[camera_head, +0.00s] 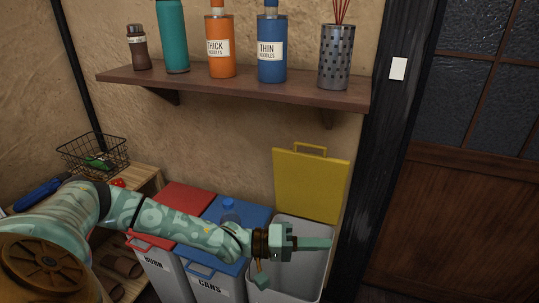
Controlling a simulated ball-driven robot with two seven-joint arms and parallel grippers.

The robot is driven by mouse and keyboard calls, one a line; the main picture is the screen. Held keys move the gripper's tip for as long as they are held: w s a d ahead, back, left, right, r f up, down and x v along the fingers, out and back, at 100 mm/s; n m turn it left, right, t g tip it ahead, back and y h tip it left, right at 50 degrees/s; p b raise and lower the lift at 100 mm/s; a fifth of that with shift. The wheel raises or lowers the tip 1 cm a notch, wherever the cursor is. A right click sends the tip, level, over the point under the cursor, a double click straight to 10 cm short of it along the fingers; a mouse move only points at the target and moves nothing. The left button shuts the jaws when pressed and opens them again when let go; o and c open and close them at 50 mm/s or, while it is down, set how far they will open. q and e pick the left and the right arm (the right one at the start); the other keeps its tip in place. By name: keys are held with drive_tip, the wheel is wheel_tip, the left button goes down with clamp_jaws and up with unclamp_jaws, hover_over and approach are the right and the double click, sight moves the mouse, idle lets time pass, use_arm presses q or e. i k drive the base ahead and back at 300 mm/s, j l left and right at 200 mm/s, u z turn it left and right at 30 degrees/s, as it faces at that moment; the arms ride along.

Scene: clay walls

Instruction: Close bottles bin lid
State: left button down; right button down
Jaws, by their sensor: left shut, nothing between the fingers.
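Three bins stand side by side against the wall. The right one is a grey bin (318,281) whose yellow lid (311,184) stands upright and open at the back, its handle at the top. Its label is not visible. The middle bin, marked CANS, has a shut blue lid (254,214). The left bin, marked BURN, has a shut red lid (187,198). My left gripper (322,243) is shut and empty. In the picture it lies over the open grey bin, in front of and below the yellow lid, apart from it. My right gripper is not in view.
A blue bottle (230,211) is on the blue lid, partly behind my left arm. A wooden shelf (240,87) with bottles and a perforated metal holder (336,57) hangs above. A wire basket (92,154) is at left. A dark post and door (460,215) are at right.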

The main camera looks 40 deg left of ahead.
sight(311, 186)
drive_tip(key=i+j, duration=0.1)
drive_tip(key=j, duration=0.3)
drive_tip(key=i+j, duration=0.1)
drive_tip(key=j, duration=0.35)
drive_tip(key=i+j, duration=0.15)
drive_tip(key=j, duration=0.25)
drive_tip(key=i+j, duration=0.1)
drive_tip(key=j, duration=0.3)
drive_tip(key=i+j, duration=0.1)
drive_tip(key=j, duration=0.35)
